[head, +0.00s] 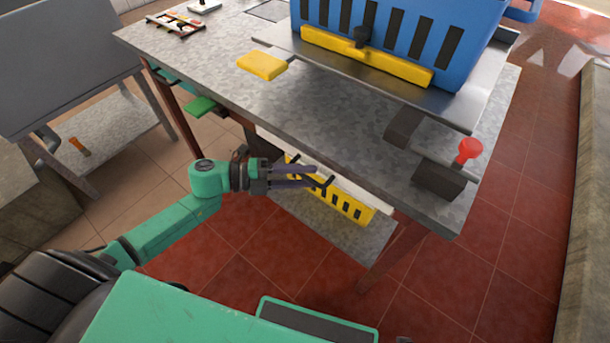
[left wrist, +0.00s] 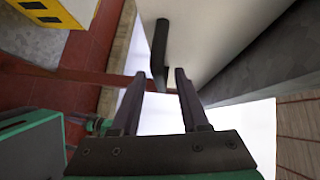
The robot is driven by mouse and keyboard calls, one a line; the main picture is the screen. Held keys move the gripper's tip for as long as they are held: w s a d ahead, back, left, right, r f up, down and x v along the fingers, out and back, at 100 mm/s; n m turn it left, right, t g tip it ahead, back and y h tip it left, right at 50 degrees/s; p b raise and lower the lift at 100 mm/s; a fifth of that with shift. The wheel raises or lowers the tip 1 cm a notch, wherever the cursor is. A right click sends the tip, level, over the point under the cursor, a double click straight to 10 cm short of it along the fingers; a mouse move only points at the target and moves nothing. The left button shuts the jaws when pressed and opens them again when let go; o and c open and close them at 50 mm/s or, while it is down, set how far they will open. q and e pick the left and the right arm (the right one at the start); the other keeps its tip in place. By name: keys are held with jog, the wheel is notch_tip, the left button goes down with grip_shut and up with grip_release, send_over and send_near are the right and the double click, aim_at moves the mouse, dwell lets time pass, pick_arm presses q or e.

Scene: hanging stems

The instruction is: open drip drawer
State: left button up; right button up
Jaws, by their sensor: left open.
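The drip drawer (head: 365,196) is a pale front under the tabletop edge, partly hidden by my left gripper in the head view. In the left wrist view the drawer front (left wrist: 215,35) fills the upper middle. Its dark bar handle (left wrist: 160,45) stands off it. My left gripper (head: 316,176) is open at the handle. In the left wrist view the handle's near end lies between or just beyond the fingertips (left wrist: 161,80); I cannot tell whether they touch it. My right gripper is out of view.
A yellow slotted crate (head: 345,203) sits below, near the lower shelf (head: 330,235). A table leg (head: 390,255) stands right of it. Red floor (head: 280,270) lies in front.

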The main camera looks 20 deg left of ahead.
pick_arm(q)
jog(key=shift+w+d, duration=0.15)
jog(key=shift+d, duration=0.15)
grip_shut()
jog(key=shift+f, duration=0.1)
dwell(1.1)
